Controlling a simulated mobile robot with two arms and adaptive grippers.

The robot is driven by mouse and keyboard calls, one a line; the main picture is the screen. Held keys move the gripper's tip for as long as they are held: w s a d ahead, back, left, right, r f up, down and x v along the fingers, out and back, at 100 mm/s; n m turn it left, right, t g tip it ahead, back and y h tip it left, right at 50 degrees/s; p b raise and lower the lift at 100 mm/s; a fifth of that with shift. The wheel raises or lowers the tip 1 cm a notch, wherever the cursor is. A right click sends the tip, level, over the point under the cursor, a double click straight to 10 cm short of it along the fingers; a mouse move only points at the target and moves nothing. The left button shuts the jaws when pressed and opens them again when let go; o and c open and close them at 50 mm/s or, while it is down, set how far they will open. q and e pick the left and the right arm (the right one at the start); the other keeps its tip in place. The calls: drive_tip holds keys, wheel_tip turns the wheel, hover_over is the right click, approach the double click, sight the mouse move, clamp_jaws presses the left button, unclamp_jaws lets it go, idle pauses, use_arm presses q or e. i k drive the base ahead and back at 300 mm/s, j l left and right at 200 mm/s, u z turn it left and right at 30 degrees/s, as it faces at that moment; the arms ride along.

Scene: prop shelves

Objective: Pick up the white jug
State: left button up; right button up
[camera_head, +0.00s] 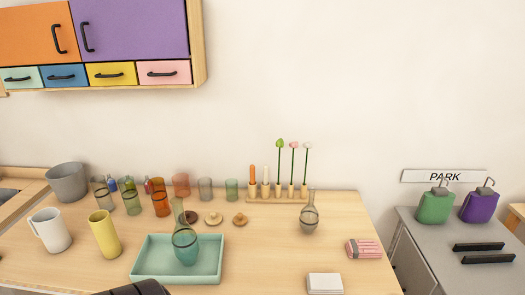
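The white jug (50,230) stands upright at the left of the wooden table, with its handle on its left side. A yellow cup (104,234) stands just to its right, with a small gap between them. A dark rounded part, apparently of my own arm, shows at the bottom edge below the teal tray, to the right of the jug and apart from it. No gripper fingers show in this view. Nothing is touching the jug.
A grey pot (67,182) and several coloured glasses stand behind the jug. A teal tray (207,275) holding a glass vase (185,241) lies to the right. Wall cabinets (127,30) hang at upper left.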

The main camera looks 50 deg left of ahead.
sight(48, 224)
drive_tip(key=u, duration=3.2)
